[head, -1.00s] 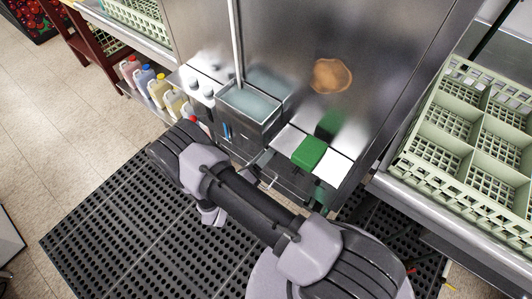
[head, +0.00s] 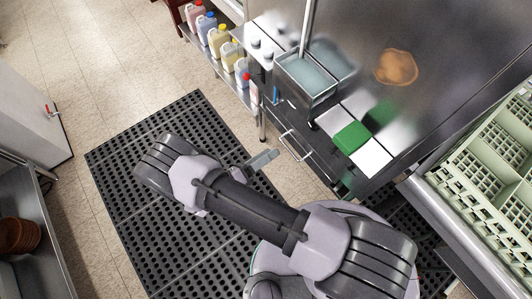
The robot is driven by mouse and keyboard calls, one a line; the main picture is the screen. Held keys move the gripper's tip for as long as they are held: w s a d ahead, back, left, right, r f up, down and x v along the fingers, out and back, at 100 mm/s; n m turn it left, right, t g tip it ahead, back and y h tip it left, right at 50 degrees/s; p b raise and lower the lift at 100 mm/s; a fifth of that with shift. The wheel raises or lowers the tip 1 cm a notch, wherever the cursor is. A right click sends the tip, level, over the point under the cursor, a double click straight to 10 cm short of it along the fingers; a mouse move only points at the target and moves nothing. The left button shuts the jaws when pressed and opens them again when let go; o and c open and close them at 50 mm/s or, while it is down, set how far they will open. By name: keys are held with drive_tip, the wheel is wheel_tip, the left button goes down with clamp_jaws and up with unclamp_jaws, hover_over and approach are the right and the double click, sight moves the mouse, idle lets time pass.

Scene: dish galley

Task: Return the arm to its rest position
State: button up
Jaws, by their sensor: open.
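My arm (head: 250,208) reaches from the lower right to a bent elbow at left, above the black floor mat. My gripper (head: 262,159) shows only in part, as a grey finger-like piece poking out beyond the upper arm. The rest of it is hidden behind the arm. It is open, and nothing is seen held in it. It is over the floor beside the mat's edge, apart from the steel counter.
Colored jugs (head: 218,40) stand on a low shelf. A green dish rack (head: 490,150) is at right. The black mat (head: 130,165) is clear.

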drive_tip(key=shift+s+a, duration=0.15)
drive_tip(key=shift+a, duration=0.05)
drive_tip(key=s+d+r+m+g+y, duration=0.1)
drive_tip(key=d+r+m+g+y, duration=0.4)
drive_tip(key=r+m, duration=0.6)
drive_tip(key=d+r+m+g+y, duration=0.1)
drive_tip(key=d+r+m+g, duration=0.2)
drive_tip(key=r+m+g, duration=0.55)
drive_tip(key=s+d+r+m+t+y, duration=0.1)
drive_tip(key=s+r+m+t+y, duration=0.3)
drive_tip(key=r+m, duration=0.5)
drive_tip(key=s+d+r+m+t+y, duration=0.1)
drive_tip(key=s+r+m+t+y, duration=0.3)
drive_tip(key=m, duration=0.9)
wheel_tip(320, 180, up, 5)
drive_tip(key=y, duration=0.2)
drive_tip(key=shift+t+y, duration=0.3)
drive_tip(key=shift+t, duration=0.05)
drive_tip(key=shift+s+f, duration=0.1)
drive_tip(key=shift+c, duration=0.5)
